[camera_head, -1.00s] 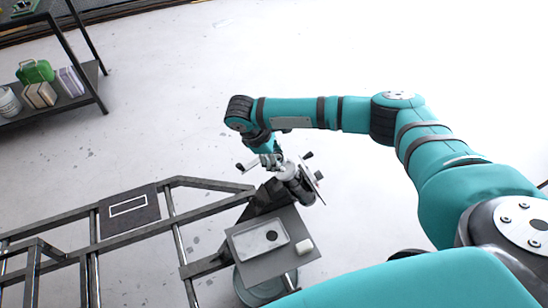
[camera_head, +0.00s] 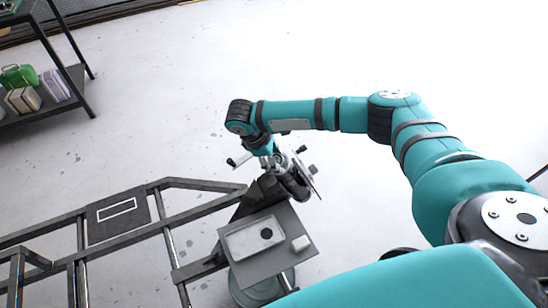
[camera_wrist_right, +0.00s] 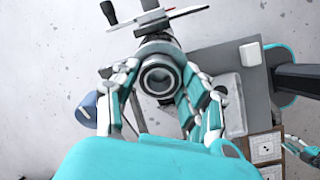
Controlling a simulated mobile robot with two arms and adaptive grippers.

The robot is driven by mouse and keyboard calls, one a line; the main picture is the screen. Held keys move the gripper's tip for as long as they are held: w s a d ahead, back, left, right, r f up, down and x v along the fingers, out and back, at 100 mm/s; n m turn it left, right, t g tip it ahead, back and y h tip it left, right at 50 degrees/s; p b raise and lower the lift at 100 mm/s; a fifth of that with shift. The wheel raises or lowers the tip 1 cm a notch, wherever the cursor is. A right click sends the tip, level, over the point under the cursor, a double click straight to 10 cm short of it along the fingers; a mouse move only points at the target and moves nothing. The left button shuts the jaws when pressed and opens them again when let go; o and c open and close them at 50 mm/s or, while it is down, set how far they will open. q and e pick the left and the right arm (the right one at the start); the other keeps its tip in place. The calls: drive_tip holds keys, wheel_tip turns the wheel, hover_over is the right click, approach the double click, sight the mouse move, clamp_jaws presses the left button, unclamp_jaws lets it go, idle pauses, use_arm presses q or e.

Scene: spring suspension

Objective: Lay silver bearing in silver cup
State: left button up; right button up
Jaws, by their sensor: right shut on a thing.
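My right gripper (camera_head: 274,163) comes down at the top of the clamped dark cylinder (camera_head: 293,186) on the stand. In the right wrist view its fingers (camera_wrist_right: 160,90) are shut around a silver ring (camera_wrist_right: 158,77), which looks like the silver bearing. The ring lies over the end of the upright cylinder. The silver cup is mostly hidden by the ring and fingers, and I cannot tell whether the ring is seated or just above it. Teal and white fingers, probably my left gripper (camera_wrist_right: 299,150), show at the right edge of the wrist view.
The stand carries a plate with a shallow tray (camera_head: 240,247) and a small white block (camera_head: 301,243). Crank handles stick out beside the cylinder. A metal frame (camera_head: 205,214) runs to the left; a shelf (camera_head: 70,80) stands back left. The floor behind is clear.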

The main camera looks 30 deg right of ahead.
use_arm(q)
drive_tip(key=shift+s, duration=0.2)
use_arm(e)
drive_tip(key=shift+f, duration=0.1)
drive_tip(key=o, duration=1.3)
drive_tip(key=shift+o, duration=0.2)
drive_tip(key=shift+d, duration=0.1)
